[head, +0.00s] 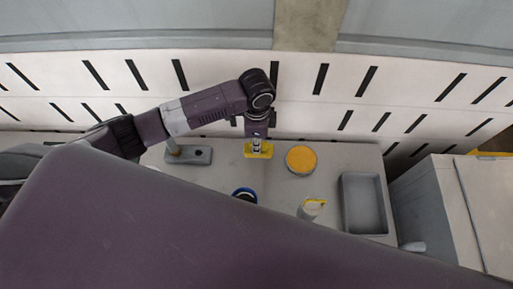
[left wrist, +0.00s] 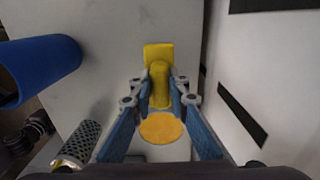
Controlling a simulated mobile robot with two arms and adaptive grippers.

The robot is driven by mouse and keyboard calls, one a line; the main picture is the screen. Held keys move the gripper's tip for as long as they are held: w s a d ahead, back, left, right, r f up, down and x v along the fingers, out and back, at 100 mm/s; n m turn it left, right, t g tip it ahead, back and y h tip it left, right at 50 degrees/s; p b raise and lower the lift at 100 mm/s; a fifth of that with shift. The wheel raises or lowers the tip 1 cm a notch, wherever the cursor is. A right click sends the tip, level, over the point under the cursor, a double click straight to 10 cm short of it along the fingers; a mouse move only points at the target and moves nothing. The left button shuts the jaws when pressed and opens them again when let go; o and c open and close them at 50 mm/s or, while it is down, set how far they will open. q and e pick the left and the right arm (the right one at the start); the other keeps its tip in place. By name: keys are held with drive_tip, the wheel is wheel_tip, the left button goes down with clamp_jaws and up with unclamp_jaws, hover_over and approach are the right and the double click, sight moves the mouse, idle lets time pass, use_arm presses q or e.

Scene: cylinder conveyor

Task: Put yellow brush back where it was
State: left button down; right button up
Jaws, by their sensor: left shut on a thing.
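My left gripper (head: 257,145) points down over the grey table near its back edge. It is shut on the yellow brush (head: 262,154). In the left wrist view the blue fingers of my left gripper (left wrist: 160,95) close on the brush's handle, and its wide yellow end (left wrist: 158,54) extends beyond the fingertips. I cannot tell whether the brush touches the table. A grey block with an upright post (head: 197,156) stands to the left of the brush. My right gripper is not in view.
A round yellow-topped thing (head: 301,160) is right of the brush. A blue-rimmed cylinder (head: 244,191) and a pale cylinder (head: 310,210) stand nearer. A grey tray (head: 345,205) is at the table's right. A slotted white wall (head: 230,85) rises behind.

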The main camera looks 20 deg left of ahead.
use_arm(q)
drive_tip(key=shift+f, duration=2.15)
drive_tip(key=shift+f, duration=0.1)
drive_tip(key=c, duration=1.8)
unclamp_jaws()
drive_tip(key=shift+c, duration=0.2)
wheel_tip(320, 180, up, 12)
drive_tip(key=shift+r+b, duration=0.15)
drive_tip(key=shift+b, duration=0.35)
